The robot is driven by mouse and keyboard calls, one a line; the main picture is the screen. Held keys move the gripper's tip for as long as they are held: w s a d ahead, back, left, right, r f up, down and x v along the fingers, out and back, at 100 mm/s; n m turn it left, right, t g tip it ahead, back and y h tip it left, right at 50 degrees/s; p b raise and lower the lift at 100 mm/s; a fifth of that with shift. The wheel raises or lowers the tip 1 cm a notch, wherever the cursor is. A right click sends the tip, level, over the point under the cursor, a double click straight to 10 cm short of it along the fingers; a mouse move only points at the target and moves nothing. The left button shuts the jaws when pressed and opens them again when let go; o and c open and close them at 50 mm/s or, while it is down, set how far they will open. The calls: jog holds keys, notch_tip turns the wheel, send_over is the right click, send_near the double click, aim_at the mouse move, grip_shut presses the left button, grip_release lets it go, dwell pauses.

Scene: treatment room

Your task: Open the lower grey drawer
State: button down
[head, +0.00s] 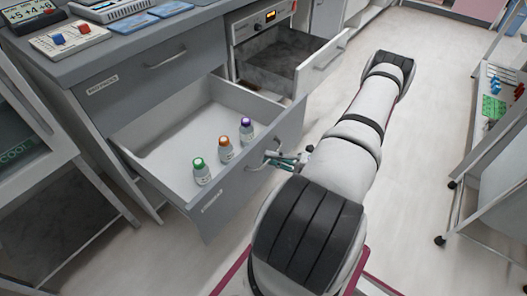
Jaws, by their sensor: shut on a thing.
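The lower grey drawer (230,190) stands pulled well out of the cabinet, its white inside showing. My gripper (274,157) is at the drawer's front face, shut on the drawer handle (257,165), which it partly hides. Inside the drawer, near its front, stand three small bottles: one with a green cap (201,173), one with an orange cap (226,150) and one with a purple cap (246,130). All three are upright.
A closed grey drawer (130,85) sits above. Beside it, an appliance (265,25) has another open drawer (318,68) below. A glass-fronted cabinet (25,150) stands left, a wheeled trolley (490,150) right. Pale floor (420,110) is clear between.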

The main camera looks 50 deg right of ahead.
jog(key=shift+s+d, duration=0.1)
jog(key=shift+s, duration=0.55)
jog(key=c, duration=1.7)
grip_release()
jog(key=v, duration=1.2)
